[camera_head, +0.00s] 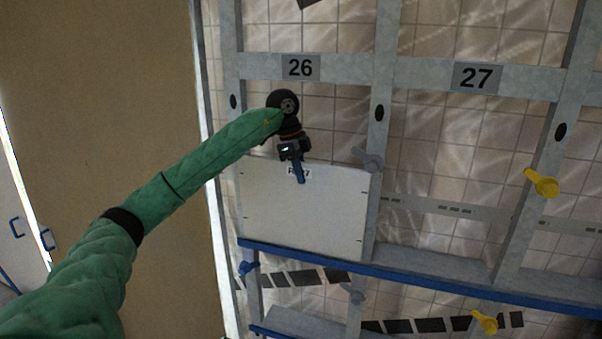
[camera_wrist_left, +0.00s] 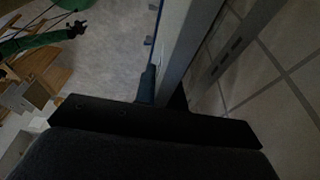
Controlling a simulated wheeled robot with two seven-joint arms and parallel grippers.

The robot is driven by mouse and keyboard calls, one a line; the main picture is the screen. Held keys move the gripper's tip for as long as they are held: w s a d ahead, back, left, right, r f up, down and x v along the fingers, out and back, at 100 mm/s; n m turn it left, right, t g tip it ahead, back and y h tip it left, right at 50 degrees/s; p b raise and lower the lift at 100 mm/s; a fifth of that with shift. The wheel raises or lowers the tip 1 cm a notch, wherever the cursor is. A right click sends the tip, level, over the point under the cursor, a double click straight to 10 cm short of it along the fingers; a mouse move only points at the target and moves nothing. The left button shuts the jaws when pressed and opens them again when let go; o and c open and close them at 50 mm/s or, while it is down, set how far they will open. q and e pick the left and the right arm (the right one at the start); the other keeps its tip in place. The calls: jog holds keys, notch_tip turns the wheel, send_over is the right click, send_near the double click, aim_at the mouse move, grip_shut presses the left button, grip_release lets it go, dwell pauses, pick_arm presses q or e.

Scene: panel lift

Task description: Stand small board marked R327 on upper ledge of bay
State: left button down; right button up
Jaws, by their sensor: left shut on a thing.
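The small white board (camera_head: 300,215) is upright in the bay under the 26 sign, its lower edge along the blue-edged upper ledge (camera_head: 420,283). I cannot tell if it bears fully on the ledge. Its label (camera_head: 291,173) is partly covered by a finger; an R and a 7 show. My left gripper (camera_head: 299,170) is shut on the board's top edge, near the middle. In the left wrist view, the board (camera_wrist_left: 179,45) shows edge-on beside a blue finger (camera_wrist_left: 147,85). My right gripper (camera_wrist_left: 77,30) seems to show small and dark there; its jaws are unclear.
Grey uprights flank the bay. A grey turn-latch (camera_head: 368,159) is by the board's top right corner, a blue one (camera_head: 248,267) below its lower left. Yellow latches (camera_head: 541,183) are farther right. The bay under the 27 sign (camera_head: 476,77) is empty. A lower ledge (camera_head: 300,323) runs beneath.

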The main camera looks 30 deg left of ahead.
pick_arm(q)
jog(key=shift+f+b, duration=0.35)
jog(key=shift+f, duration=0.65)
dwell(1.1)
jog(key=shift+w+p, duration=0.15)
jog(key=shift+p, duration=0.25)
dwell(2.2)
dwell(0.5)
jog(key=c, duration=1.4)
grip_release()
jog(key=shift+f, duration=0.15)
jog(key=shift+r, duration=0.2)
jog(key=shift+r+p, duration=0.3)
jog(key=shift+r, duration=0.05)
jog(key=shift+r+p, duration=0.65)
jog(key=shift+r, duration=0.35)
